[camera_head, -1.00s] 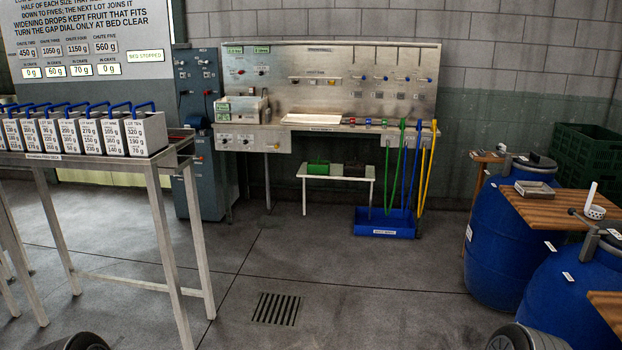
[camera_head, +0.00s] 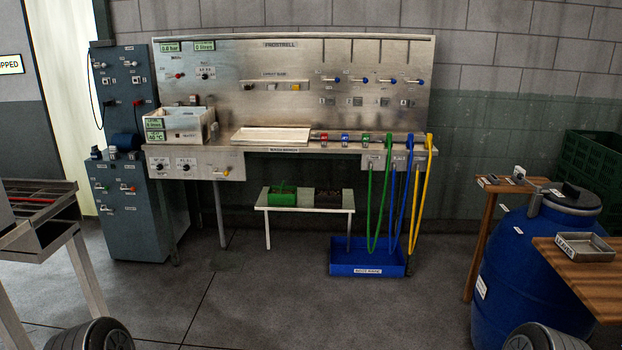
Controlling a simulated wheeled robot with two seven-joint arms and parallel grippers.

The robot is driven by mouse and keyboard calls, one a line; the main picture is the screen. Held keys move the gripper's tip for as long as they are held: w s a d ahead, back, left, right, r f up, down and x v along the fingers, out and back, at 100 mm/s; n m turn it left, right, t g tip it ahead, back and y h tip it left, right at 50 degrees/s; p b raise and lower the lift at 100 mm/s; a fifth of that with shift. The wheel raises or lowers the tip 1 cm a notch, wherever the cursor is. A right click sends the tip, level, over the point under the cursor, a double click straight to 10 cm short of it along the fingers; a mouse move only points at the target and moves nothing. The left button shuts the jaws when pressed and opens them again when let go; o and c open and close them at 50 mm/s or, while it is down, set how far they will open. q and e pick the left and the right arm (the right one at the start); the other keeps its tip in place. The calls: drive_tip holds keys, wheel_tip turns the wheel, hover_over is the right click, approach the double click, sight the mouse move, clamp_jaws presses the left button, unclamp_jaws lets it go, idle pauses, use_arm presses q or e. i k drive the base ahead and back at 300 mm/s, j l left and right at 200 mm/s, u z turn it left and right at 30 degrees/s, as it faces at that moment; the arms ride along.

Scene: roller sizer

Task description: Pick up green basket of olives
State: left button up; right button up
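A small green basket (camera_head: 283,199) stands upright on the left half of a low white table (camera_head: 262,207). Its contents look dark green, but are too small to make out as olives. A dark basket (camera_head: 328,199) with brownish contents stands beside it on the right. Neither of my grippers shows. Only rounded dark parts that look like my own arms enter at the bottom left and bottom right, far from the basket.
A steel bench (camera_head: 200,160) with a control panel stands behind and above the low table. Hoses hang into a blue tray (camera_head: 367,268) at its right. A blue drum (camera_head: 530,270) stands right, a metal stand (camera_head: 60,215) left. The floor between is clear.

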sight(282, 194)
drive_tip(key=i, duration=1.35)
drive_tip(key=i+j+z, duration=0.1)
drive_tip(key=i, duration=1.2)
drive_tip(key=i+j+z, duration=0.15)
drive_tip(key=i+z, duration=0.15)
drive_tip(key=i, duration=0.25)
drive_tip(key=i+j+z, duration=0.3)
drive_tip(key=i, duration=0.2)
